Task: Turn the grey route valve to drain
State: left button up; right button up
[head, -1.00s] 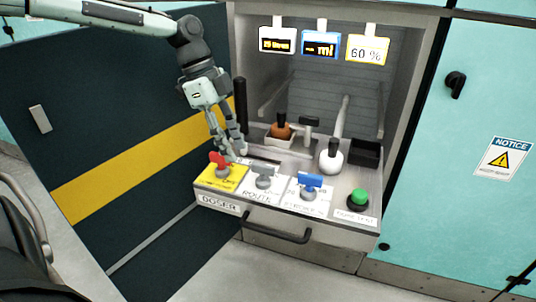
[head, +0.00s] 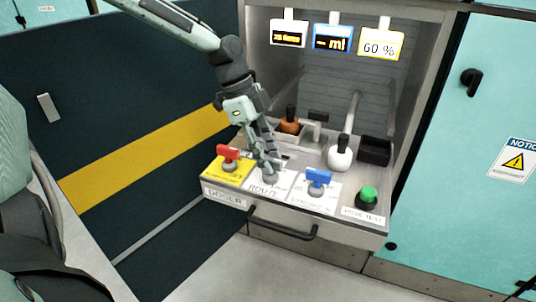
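The grey route valve (head: 269,178) stands on the white ROUTE plate of the panel, between the red valve and the blue valve. My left gripper (head: 268,165) reaches down over it, and its fingers cover most of the handle. Only the round grey base shows clearly, so I cannot tell the handle's direction. I cannot tell whether the fingers are closed on the handle or only around it. My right gripper is not in view.
The red valve (head: 228,153) on its yellow plate is close on the left. The blue valve (head: 318,178) and a green button (head: 367,195) are on the right. Behind stand a white bottle (head: 340,156), an orange-brown container (head: 289,126) and a black box (head: 375,150).

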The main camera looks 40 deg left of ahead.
pick_arm(q)
jog(key=shift+c, duration=0.3)
grip_shut()
